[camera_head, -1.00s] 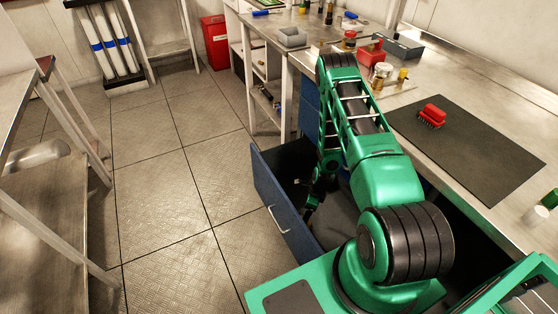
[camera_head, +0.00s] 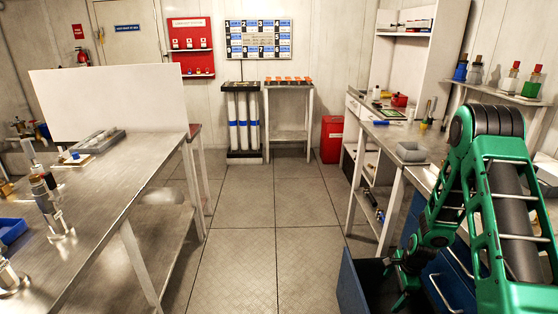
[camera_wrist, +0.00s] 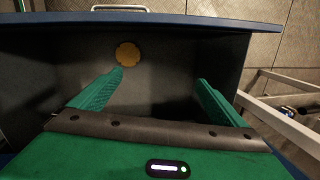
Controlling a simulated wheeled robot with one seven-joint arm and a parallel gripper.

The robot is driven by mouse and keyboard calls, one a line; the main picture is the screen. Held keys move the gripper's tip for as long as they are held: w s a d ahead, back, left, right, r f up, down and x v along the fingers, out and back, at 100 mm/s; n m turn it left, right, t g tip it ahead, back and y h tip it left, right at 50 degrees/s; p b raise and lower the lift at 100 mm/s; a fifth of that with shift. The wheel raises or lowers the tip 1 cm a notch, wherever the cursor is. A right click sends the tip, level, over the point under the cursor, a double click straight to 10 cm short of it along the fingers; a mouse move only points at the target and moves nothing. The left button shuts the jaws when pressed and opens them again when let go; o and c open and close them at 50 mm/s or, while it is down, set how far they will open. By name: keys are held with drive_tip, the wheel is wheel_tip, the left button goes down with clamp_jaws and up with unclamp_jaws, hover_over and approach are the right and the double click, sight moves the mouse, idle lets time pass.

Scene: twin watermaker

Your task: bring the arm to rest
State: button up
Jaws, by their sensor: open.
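My green arm (camera_head: 500,200) is bent at the right of the head view, its forearm reaching down to the open drawer. My gripper (camera_wrist: 160,82) shows in the wrist view with its two green fingers spread wide and nothing between them. It points into the open dark blue drawer (camera_wrist: 215,27), over or inside it; the exact height is hard to tell. A round yellow-brown piece (camera_wrist: 128,54) lies in the drawer beyond the left fingertip. In the head view the drawer (camera_head: 351,288) stands out from the right bench, and my fingers are dark and small there.
The right bench carries a grey tray (camera_head: 410,152) near the arm. A steel table (camera_head: 110,195) stands on the left. The tiled floor (camera_head: 250,220) between them is clear. A red bin (camera_head: 331,140) and a rack of white tubes (camera_head: 243,120) stand at the back.

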drive_tip(key=s+a+r+n+t, duration=0.1)
drive_tip(key=a+r+n, duration=0.25)
drive_tip(key=r, duration=0.75)
drive_tip(key=s+a+r+n, duration=0.15)
drive_tip(key=r+n, duration=0.25)
drive_tip(key=r, duration=0.7)
drive_tip(key=s+a+r+n+t, duration=0.1)
drive_tip(key=s+a+r+n, duration=0.2)
drive_tip(key=s+r+n, duration=0.45)
drive_tip(key=s+a+r+n, duration=0.35)
drive_tip(key=s+r, duration=0.45)
drive_tip(key=r, duration=0.3)
drive_tip(key=s+d+f+m+g, duration=0.1)
drive_tip(key=s+d+m+g, duration=0.1)
drive_tip(key=s+d, duration=0.4)
drive_tip(key=s+d+f+m+g, duration=0.1)
drive_tip(key=s+d+m, duration=0.3)
drive_tip(key=s, duration=0.7)
drive_tip(key=shift+d+g+h, duration=0.3)
drive_tip(key=shift+d+g, duration=0.3)
drive_tip(key=shift+d, duration=0.4)
